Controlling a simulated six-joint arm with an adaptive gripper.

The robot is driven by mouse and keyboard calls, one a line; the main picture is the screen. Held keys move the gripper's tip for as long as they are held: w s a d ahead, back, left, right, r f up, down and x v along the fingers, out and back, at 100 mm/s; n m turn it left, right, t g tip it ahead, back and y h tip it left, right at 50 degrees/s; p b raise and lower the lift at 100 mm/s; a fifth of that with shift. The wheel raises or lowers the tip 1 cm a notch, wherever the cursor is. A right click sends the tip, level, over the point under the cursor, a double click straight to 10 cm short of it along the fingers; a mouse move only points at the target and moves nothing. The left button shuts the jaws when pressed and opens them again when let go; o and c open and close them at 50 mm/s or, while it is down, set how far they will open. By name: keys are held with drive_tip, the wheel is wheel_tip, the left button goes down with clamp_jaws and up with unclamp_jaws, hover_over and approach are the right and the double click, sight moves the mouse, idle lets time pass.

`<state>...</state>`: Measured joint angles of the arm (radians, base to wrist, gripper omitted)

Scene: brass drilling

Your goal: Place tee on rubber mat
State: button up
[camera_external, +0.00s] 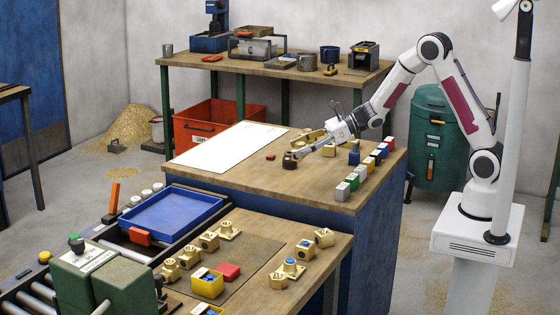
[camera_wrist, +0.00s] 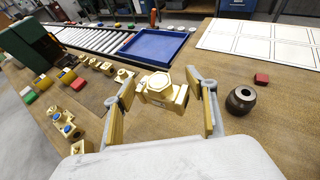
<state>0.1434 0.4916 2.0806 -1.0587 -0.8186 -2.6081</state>
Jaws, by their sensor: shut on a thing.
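A brass tee (camera_wrist: 163,88) with a hexagonal end sits between the two fingers of my gripper (camera_wrist: 163,108) in the wrist view. My gripper is shut on it, above the wooden bench top. In the external view my gripper (camera_external: 302,152) reaches left over the middle bench, and I cannot clearly separate the held tee there from the brass pieces nearby. A darker brown flat rectangle (camera_external: 245,284) on the front bench, under and beside several brass fittings, looks like the rubber mat. My gripper is well away from it.
A dark round piece with a hole (camera_wrist: 240,98) and a red block (camera_wrist: 261,79) stand right of my gripper. A white gridded sheet (camera_external: 225,146) lies on the bench. Coloured blocks (camera_external: 364,172) line its right edge. A blue tray (camera_external: 172,214) sits by the rollers.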

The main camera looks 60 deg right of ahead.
drive_tip(key=shift+a+r, duration=0.1)
drive_tip(key=shift+a, duration=0.05)
drive_tip(key=a+f+n+g+y, duration=0.1)
drive_tip(key=a+f+n, duration=0.15)
drive_tip(key=a, duration=0.45)
drive_tip(key=a+f+n+g+y, duration=0.1)
drive_tip(key=a+f+g, duration=0.15)
drive_tip(key=a, duration=0.45)
drive_tip(key=n+g+y, duration=0.3)
drive_tip(key=n+g, duration=0.1)
drive_tip(key=n, duration=0.1)
hover_over(252, 247)
wheel_tip(252, 247, down, 2)
drive_tip(key=shift+w+f+m, duration=0.1)
drive_tip(key=shift+f+m, duration=0.1)
drive_tip(key=shift+m, duration=0.05)
drive_tip(key=shift+c, duration=0.2)
drive_tip(key=shift+f, duration=3.1)
drive_tip(key=shift+f, duration=1.9)
